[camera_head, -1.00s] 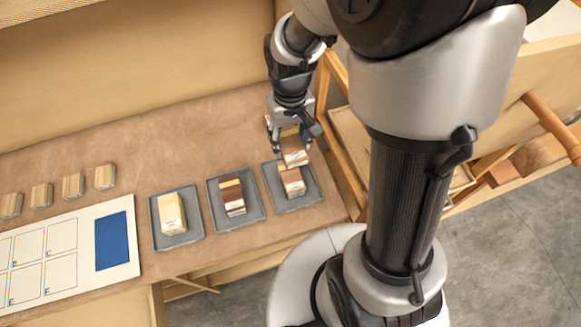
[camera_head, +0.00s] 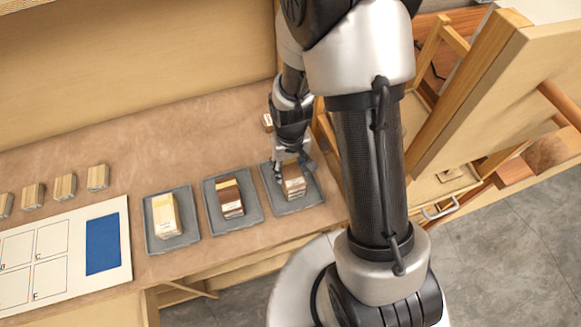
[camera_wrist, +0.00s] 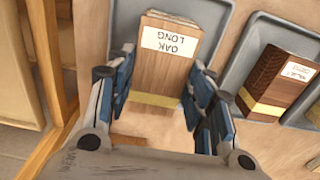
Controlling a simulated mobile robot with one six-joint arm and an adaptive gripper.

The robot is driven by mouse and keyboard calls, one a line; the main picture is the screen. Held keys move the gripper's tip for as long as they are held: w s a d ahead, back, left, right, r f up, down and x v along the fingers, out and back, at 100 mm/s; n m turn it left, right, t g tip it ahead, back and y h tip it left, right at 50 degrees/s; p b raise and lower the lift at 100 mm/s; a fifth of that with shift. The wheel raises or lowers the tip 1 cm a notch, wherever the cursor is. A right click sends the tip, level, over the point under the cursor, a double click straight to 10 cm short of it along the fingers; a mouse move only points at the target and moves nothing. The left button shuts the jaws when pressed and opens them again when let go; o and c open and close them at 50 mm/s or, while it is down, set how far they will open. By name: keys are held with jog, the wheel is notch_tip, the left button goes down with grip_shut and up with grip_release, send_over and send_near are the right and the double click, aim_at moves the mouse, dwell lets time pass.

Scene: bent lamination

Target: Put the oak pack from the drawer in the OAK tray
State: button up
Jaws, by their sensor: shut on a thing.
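The oak pack (camera_wrist: 178,68) is a brown wood block with a pale band and a white label reading "OAK LONG", upside down in the wrist view. My gripper (camera_wrist: 163,78) is shut on it, with a blue-padded finger on either side. In the head view my gripper (camera_head: 291,163) is low over the right-hand grey tray (camera_head: 312,200). A labelled wood block (camera_head: 293,186) shows in that tray, under my fingers.
The middle tray (camera_head: 251,218) holds a dark walnut pack (camera_head: 231,204); the left tray (camera_head: 188,238) holds a pale pack (camera_head: 166,216). Several small blocks (camera_head: 65,187) and a white board with a blue patch (camera_head: 103,244) lie left. A wooden frame and a handle (camera_head: 440,208) are right.

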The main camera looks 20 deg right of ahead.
jog(key=shift+f, duration=0.15)
jog(key=o, duration=1.1)
jog(key=shift+r, duration=0.2)
notch_tip(320, 180, up, 12)
jog(key=p, duration=0.3)
notch_tip(320, 180, up, 12)
jog(key=r+t, duration=0.1)
jog(key=t, duration=0.1)
send_over(291, 171)
jog(key=s, duration=0.5)
jog(key=s+r+t, duration=0.1)
jog(key=s+r, duration=0.1)
jog(key=s, duration=0.1)
jog(key=s+r, duration=0.2)
jog(key=s, duration=0.1)
jog(key=s+r+t, duration=0.1)
jog(key=s+r, duration=0.1)
jog(key=s, duration=0.2)
jog(key=shift+r+t, duration=0.3)
jog(key=shift+r, duration=0.1)
